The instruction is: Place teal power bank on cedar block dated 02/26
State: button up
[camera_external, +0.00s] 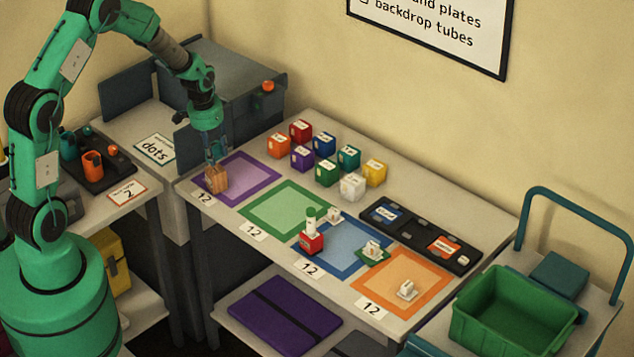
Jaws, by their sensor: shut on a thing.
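My gripper (216,160) points down at the far left end of the table. It is shut on a small brown wood-like block (216,181), which is at or just above the purple-framed mat (262,183); I cannot tell whether it touches the mat. No date can be read on the block. I cannot pick out a teal power bank for certain. A teal cube (348,158) stands among several coloured cubes behind the mats. A flat teal box (559,274) lies by the green bin at the right.
Green (254,226), blue (374,234) and orange (362,282) mats follow along the table. A red item with a green top (312,240) and small white pieces stand there. A dark tray (407,246) lies behind. A green bin (475,315) stands on a cart.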

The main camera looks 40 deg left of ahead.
aim_at(222, 162)
jog(key=shift+f+b, duration=0.3)
jog(key=shift+f, duration=1.4)
jog(key=shift+f, duration=0.1)
jog(key=o, duration=1.3)
jog(key=shift+c, duration=0.2)
jog(key=r, duration=0.4)
jog(key=s+r+p, duration=0.1)
jog(key=r, duration=0.3)
jog(key=s+r, duration=0.1)
jog(key=r, duration=0.3)
jog(key=shift+p, duration=0.35)
jog(key=shift+w+r, duration=0.1)
